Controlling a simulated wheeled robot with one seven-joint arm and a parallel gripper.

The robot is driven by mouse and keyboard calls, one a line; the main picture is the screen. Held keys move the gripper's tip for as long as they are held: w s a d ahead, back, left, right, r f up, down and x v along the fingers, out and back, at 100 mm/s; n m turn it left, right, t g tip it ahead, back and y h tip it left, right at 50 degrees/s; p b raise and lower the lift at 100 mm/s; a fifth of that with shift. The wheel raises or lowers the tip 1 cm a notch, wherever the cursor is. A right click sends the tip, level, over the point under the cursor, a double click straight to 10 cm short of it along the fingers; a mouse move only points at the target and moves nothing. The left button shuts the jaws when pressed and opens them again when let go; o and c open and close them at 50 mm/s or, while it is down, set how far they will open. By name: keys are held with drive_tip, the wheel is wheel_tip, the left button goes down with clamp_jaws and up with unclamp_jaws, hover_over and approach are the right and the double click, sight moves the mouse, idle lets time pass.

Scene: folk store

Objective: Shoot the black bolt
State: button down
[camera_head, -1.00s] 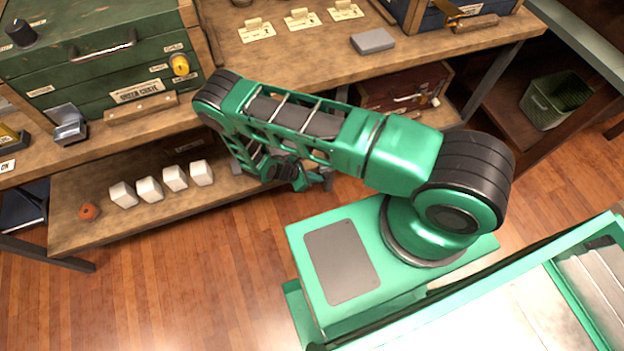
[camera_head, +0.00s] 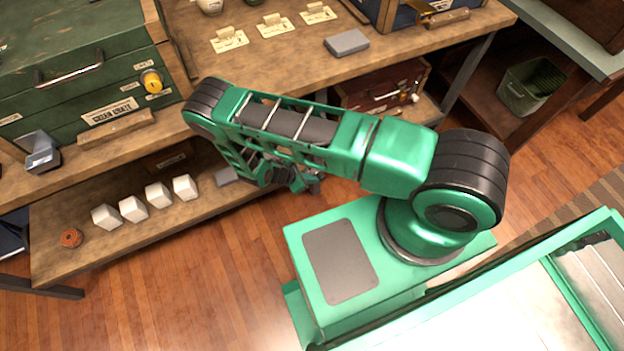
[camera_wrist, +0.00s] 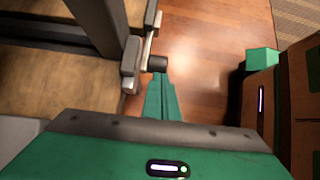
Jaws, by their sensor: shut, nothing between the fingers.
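In the wrist view, a small metal slide with a short black knob (camera_wrist: 157,63) sits beside a dark upright leg (camera_wrist: 98,22); it looks like the black bolt. My gripper (camera_wrist: 160,80) shows there as tapered green fingers, shut and empty, with the tips just below the knob in the picture. I cannot tell whether they touch it. In the head view my gripper (camera_head: 303,180) hangs low at the bench front, below my folded arm, which hides the bolt there.
A green crate (camera_head: 70,115) with a yellow knob (camera_head: 151,81) stands on the workbench at left. A red-brown case (camera_head: 375,97) lies behind my arm. A green bin (camera_head: 530,85) stands at right. Wooden floor is clear in front.

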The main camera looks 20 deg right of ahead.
drive_tip(key=shift+d, duration=0.7)
drive_tip(key=s+a+r, duration=0.1)
drive_tip(key=a+r, duration=0.7)
drive_tip(key=a, duration=0.3)
drive_tip(key=shift+a, duration=0.4)
